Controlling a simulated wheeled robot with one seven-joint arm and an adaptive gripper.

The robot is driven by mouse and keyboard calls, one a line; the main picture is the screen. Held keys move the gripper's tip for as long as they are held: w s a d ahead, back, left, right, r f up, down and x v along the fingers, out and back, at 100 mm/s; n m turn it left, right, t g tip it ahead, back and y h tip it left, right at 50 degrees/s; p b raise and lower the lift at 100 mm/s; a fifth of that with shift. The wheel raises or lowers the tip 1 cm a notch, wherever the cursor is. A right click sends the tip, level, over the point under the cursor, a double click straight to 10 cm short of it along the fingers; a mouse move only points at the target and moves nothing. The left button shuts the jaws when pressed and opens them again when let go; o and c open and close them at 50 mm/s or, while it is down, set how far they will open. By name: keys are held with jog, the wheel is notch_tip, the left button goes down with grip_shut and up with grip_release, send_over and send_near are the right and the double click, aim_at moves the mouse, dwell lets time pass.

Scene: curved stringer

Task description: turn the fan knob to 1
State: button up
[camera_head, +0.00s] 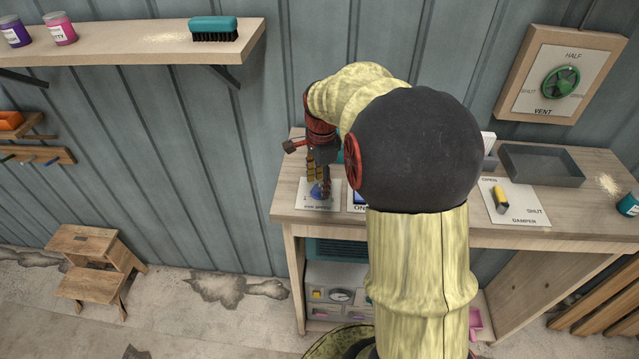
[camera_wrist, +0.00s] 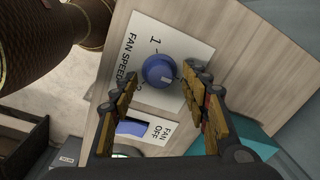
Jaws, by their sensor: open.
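The fan knob (camera_wrist: 160,71) is a round blue dial on a white plate (camera_wrist: 188,32) marked FAN SPEED, with a 1 printed near it in the wrist view. A pale mark shows on the knob's face; which setting it points at I cannot tell. My gripper (camera_wrist: 166,85) is open, its two yellow-brown fingers either side of the knob in the picture. Whether they touch it I cannot tell. In the head view my gripper (camera_head: 319,190) points down over the knob (camera_head: 316,193) at the left end of the bench, partly hiding it.
A FAN OFF plate with a blue switch (camera_wrist: 131,128) lies close to the knob plate. On the bench (camera_head: 455,228) are a damper lever (camera_head: 501,199) and a grey tray (camera_head: 541,166). A teal object (camera_wrist: 255,138) lies beside one finger. My arm hides the bench's middle.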

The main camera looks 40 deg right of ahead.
jog(key=shift+f, duration=0.5)
jog(key=shift+c, duration=0.2)
jog(key=c, duration=1.1)
